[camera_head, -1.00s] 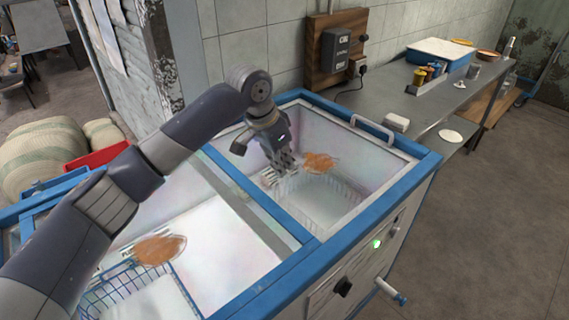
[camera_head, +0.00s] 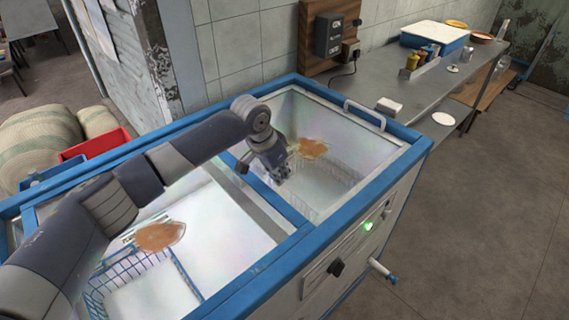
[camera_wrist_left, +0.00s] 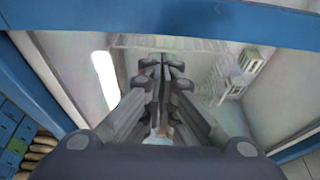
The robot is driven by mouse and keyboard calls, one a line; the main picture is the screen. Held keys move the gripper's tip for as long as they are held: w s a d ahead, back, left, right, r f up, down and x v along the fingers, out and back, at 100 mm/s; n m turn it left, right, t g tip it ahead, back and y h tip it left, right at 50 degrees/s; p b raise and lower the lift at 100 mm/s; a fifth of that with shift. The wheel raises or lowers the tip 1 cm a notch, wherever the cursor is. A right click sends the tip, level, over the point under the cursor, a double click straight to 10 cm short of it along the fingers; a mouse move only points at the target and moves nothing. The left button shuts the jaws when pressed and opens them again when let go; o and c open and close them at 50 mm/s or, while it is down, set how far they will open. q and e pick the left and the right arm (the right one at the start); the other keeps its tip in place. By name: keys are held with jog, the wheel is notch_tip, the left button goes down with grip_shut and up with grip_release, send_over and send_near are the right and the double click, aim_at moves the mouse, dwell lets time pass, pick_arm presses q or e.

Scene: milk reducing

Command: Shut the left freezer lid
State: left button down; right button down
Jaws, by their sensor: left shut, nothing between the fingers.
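The chest freezer (camera_head: 215,292) has a blue rim and two compartments. The left compartment (camera_head: 222,240) shows a pale, glossy surface, a brown-orange patch and a blue wire basket; I cannot make out a separate left lid or its position. My left gripper (camera_head: 284,176) points down over the right compartment, just right of the blue divider (camera_head: 275,200). Its fingers (camera_wrist_left: 165,75) are together and empty in the left wrist view, with the blue frame (camera_wrist_left: 200,22) beyond them. Whether it touches anything is unclear. My right gripper is out of view.
A pale handle (camera_head: 365,112) sits at the right compartment's far right edge. A wire basket (camera_head: 325,185) lies in that compartment. A metal counter (camera_head: 385,80) with trays stands behind. Sacks (camera_head: 40,140) and a red crate (camera_head: 95,145) are at left. Floor is clear at right.

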aim_at(261, 193)
pick_arm(q)
jog(key=shift+s+a, duration=0.55)
jog(key=shift+a, duration=0.05)
jog(key=s+a+p, duration=0.1)
jog(key=p, duration=0.1)
jog(key=s+a+p, duration=0.2)
jog(key=p, duration=0.1)
jog(key=shift+s+a+r+p, duration=0.2)
jog(key=shift+s+p, duration=0.05)
jog(key=shift+p, duration=0.1)
jog(key=shift+s+a, duration=0.25)
jog(key=shift+s+f, duration=0.1)
jog(key=shift+f, duration=0.2)
jog(key=shift+a, duration=0.1)
